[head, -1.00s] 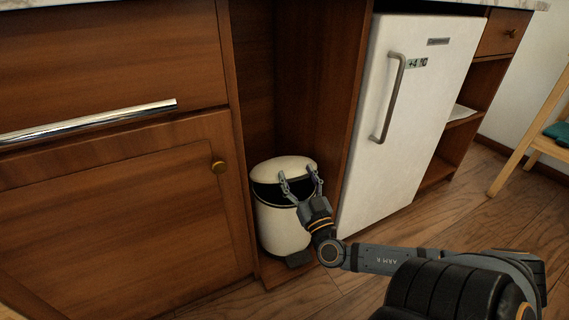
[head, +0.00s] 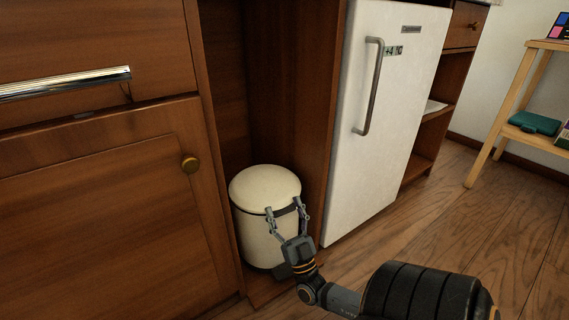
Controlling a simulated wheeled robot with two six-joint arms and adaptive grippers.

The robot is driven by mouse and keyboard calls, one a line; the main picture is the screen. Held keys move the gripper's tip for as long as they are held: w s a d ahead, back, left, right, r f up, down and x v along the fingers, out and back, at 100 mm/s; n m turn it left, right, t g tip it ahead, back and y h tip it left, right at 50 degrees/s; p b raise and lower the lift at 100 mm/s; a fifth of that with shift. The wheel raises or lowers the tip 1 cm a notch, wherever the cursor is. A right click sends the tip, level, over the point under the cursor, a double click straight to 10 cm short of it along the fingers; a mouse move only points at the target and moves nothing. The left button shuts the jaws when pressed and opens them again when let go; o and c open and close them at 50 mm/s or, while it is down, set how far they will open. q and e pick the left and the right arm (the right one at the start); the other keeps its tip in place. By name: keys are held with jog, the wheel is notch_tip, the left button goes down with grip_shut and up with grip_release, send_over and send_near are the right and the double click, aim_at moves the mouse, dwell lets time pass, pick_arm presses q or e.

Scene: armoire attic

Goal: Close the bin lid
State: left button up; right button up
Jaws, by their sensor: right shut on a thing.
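The cream bin (head: 255,236) stands in the open niche between the wooden cabinet and the white fridge. Its domed cream lid (head: 264,187) lies down over the top, with a dark line showing along the front rim. My right gripper (head: 284,208) is at the front right of the bin, its fingers against the lid's front edge. It is shut on the lid's edge, with the fingertips some way apart. The gripper hides part of the bin's front and most of the pedal at its foot. My left gripper is not in view.
The wooden cabinet (head: 110,210) with a round knob is close on the left. The white fridge (head: 385,110) with a vertical handle is on the right. The niche walls stand close around the bin. Wooden floor (head: 440,235) is free at the right, before a light wooden shelf (head: 500,115).

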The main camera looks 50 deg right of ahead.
jog(key=shift+d+f, duration=0.1)
jog(key=shift+f, duration=0.6)
jog(key=o, duration=1.5)
jog(key=shift+f, duration=0.15)
jog(key=shift+c, duration=0.2)
jog(key=shift+o, duration=1.1)
jog(key=shift+w, duration=0.1)
jog(key=shift+o, duration=0.4)
jog(key=shift+r, duration=0.2)
jog(key=v, duration=1.2)
